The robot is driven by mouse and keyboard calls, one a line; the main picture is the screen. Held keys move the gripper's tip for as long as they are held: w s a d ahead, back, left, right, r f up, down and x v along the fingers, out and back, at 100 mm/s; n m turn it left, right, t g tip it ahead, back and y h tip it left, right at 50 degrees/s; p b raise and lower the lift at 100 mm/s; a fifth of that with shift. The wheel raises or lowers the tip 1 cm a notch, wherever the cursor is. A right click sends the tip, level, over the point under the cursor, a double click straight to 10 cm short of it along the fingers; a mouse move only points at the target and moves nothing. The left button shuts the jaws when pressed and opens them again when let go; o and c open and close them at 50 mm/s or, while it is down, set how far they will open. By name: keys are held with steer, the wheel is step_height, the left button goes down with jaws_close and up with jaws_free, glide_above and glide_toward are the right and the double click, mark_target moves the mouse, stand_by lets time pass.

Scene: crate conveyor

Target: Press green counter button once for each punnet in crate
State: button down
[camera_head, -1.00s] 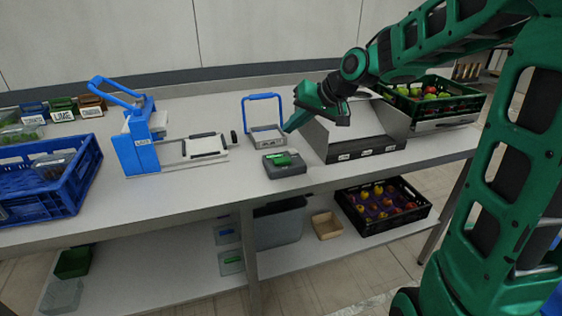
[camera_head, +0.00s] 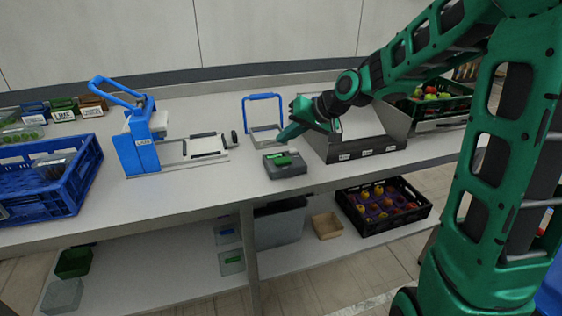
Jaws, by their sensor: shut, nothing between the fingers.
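The counter is a small dark grey box (camera_head: 287,170) on the bench, with a green button (camera_head: 281,160) on its top. My gripper (camera_head: 281,138) is shut and empty; its tip is above and just behind the button, apparently apart from it. A blue crate (camera_head: 88,180) stands at the left end of the bench, cut by the picture edge. A dark, clear-topped punnet (camera_head: 55,163) shows inside it; its other contents cannot be counted from here. A black crate of fruit (camera_head: 350,222) is on the lower shelf, and another crate of fruit (camera_head: 445,108) is at the back right.
A blue lever device (camera_head: 140,150) with a flat plate stands left of the counter. A blue-handled frame (camera_head: 263,97) stands behind it. A grey open-topped bin (camera_head: 365,154) is close on the right. Bare bench lies in front of the counter.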

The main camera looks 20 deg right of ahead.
mark_target(286, 161)
steer(key=shift+f, duration=2.05)
steer(key=shift+f, duration=0.1)
stand_by(0.4)
steer(key=shift+s+f, duration=0.1)
steer(key=shift+f, duration=0.2)
steer(key=shift+d+f, duration=0.1)
steer(key=shift+f, duration=0.4)
stand_by(0.9)
steer(key=shift+r, duration=0.95)
steer(key=shift+r, duration=2.55)
